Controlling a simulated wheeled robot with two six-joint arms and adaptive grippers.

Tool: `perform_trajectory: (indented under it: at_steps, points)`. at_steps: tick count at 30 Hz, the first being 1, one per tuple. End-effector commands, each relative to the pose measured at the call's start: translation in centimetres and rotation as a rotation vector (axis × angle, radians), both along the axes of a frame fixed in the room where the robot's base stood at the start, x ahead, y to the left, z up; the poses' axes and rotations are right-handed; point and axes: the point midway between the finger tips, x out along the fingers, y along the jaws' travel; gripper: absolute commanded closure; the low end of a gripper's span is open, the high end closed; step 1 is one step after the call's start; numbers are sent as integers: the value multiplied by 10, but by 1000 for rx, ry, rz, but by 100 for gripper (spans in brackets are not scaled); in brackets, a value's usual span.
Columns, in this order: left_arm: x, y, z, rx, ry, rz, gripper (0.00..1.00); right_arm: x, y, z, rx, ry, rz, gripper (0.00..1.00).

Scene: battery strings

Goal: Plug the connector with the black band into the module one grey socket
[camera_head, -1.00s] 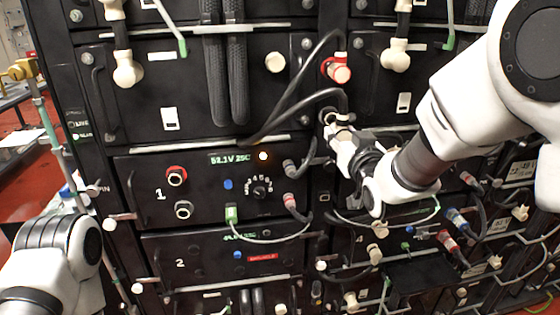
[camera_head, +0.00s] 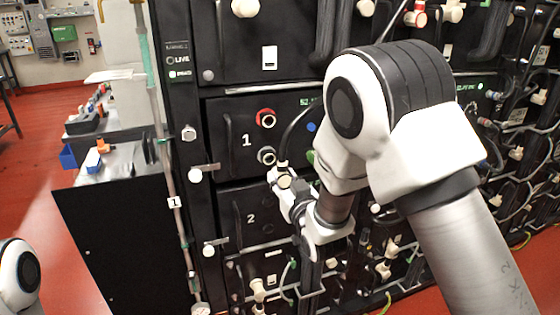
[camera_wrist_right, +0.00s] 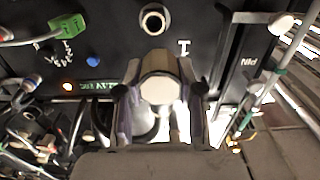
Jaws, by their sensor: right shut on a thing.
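Module one carries a red-ringed socket (camera_head: 265,117) and, below it, the grey socket (camera_head: 266,155). The grey socket's ring and dark opening look empty, and a socket ring also shows at the top of the wrist view (camera_wrist_right: 153,20). My right gripper (camera_head: 284,184) is shut on a pale connector (camera_head: 285,181), just below and right of the grey socket and apart from it. In the wrist view the connector's pale round end (camera_wrist_right: 157,90) shows between the fingers. A black cable rises near it. I cannot make out the black band. My left gripper is out of view.
My right arm covers much of module one's right side. Module two (camera_head: 251,218) lies below. White knobs (camera_head: 195,175) stick out at the rack's left edge. A green plug (camera_wrist_right: 68,27) with a pale cable sits on the panel. A bench stands at left.

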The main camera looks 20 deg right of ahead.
Motion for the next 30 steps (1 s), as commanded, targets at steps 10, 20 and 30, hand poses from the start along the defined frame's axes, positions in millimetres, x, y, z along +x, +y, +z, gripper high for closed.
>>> perform_trajectory:
  at_steps: [10, 20, 30]
  points:
    - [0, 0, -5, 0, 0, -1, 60, 0, 0, -14, 0, -3, 0, 100]
    - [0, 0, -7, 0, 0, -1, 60, 14, 0, -14, 2, -4, -1, 100]
    - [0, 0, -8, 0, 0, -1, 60, 50, 2, -15, 0, -2, -1, 100]
